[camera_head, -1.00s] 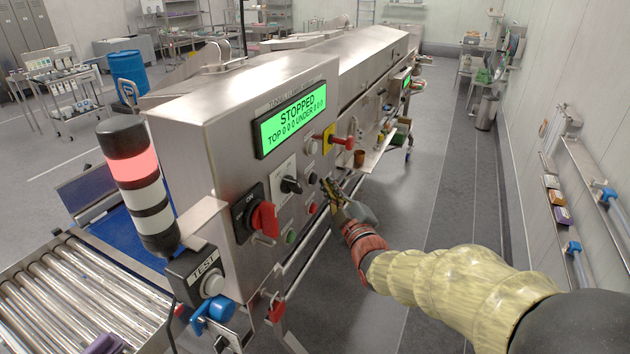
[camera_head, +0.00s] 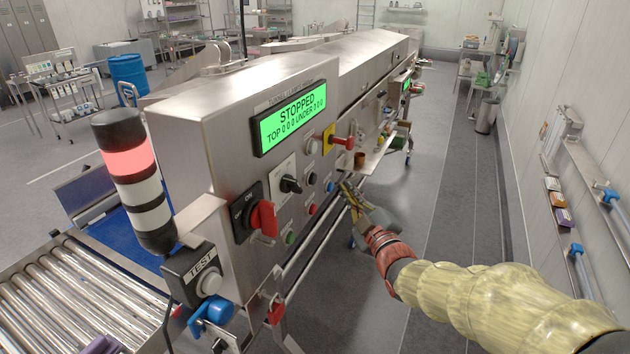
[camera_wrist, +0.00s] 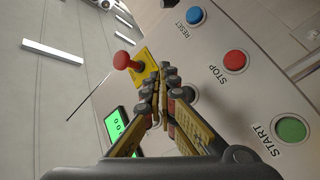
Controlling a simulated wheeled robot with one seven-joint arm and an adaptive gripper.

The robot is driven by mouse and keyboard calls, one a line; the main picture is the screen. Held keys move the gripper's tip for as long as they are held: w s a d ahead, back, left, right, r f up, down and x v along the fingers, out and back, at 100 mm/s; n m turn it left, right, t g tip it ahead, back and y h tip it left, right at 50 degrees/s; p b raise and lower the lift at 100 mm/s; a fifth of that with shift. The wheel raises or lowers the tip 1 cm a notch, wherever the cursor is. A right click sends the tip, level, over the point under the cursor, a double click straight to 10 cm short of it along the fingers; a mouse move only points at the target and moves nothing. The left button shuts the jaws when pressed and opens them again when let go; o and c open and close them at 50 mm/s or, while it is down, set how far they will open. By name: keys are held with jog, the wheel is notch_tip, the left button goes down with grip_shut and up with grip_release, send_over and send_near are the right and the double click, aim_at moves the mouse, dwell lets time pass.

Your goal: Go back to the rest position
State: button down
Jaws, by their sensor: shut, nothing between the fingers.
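My gripper (camera_head: 347,190) is shut and empty. It hangs in the air to the right of the steel control panel (camera_head: 235,160), apart from it. In the wrist view my gripper (camera_wrist: 163,75) points along the panel, with its fingertips in front of the yellow plate and red knob (camera_wrist: 124,60). The green display (camera_head: 291,124) reads STOPPED. My arm comes in from the lower right, in a yellowish sleeve.
The panel carries a red rotary switch (camera_head: 262,218), a black selector (camera_head: 290,184), a blue RESET button (camera_wrist: 194,15), a red STOP button (camera_wrist: 234,61) and a green START button (camera_wrist: 290,129). A light tower (camera_head: 133,180) stands at left. The aisle floor (camera_head: 445,180) is clear.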

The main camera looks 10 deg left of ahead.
dwell(0.5)
jog(key=s+d+f+m+g+h, duration=0.1)
jog(key=d+f+m+g+h, duration=0.25)
jog(key=f, duration=0.75)
jog(key=s+d+f+m+g+h, duration=0.35)
jog(key=s+d+f+g, duration=0.2)
jog(key=s, duration=0.35)
jog(key=s+d+r+m+g, duration=0.1)
jog(key=s+d+r+m, duration=0.2)
jog(key=s, duration=1)
jog(key=s+d+r+m+g+b, duration=0.1)
jog(key=s+d+r+m, duration=0.3)
jog(key=s, duration=1)
jog(key=shift+d+r+g+h, duration=0.3)
jog(key=shift+d+r+g, duration=0.1)
jog(key=shift+d, duration=0.1)
